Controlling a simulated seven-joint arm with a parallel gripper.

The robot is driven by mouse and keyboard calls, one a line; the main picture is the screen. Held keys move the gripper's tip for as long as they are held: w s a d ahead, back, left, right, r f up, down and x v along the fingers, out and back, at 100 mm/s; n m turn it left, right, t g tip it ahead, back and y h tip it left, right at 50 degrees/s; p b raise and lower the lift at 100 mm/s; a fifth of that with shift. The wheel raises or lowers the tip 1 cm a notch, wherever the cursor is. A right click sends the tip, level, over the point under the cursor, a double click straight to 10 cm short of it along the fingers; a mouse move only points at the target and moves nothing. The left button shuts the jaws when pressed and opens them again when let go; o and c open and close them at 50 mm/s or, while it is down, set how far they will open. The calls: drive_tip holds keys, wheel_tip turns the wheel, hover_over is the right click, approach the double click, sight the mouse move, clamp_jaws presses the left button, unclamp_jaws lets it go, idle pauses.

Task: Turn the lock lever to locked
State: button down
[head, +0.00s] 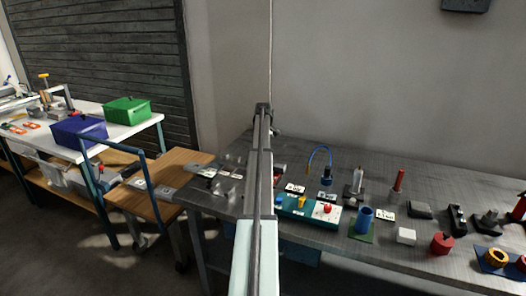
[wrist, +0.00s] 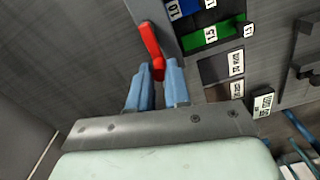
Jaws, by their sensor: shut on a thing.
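The red lock lever (wrist: 150,42) shows at the top middle of the wrist view, tilted, beside the edge of a grey panel (wrist: 168,37). Its lower end lies between the blue fingertips of my gripper (wrist: 159,70), which are shut on it. Part of that end is hidden by the fingers. Whether the lever stands at locked cannot be told, as no lock marking is readable. In the head view my own arm covers the middle of the bench and the gripper cannot be made out.
A blue labelled block (wrist: 183,8) and a green one (wrist: 212,36) lie right of the lever, near dark brackets (wrist: 306,65). On the bench (head: 330,240) stand a teal box (head: 300,207), a blue cup (head: 364,219) and a red cylinder (head: 442,243), with several other parts.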

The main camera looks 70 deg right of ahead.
drive_tip(key=c, duration=1.1)
unclamp_jaws()
wheel_tip(320, 180, up, 14)
drive_tip(key=shift+f, duration=0.1)
drive_tip(key=shift+w, duration=0.1)
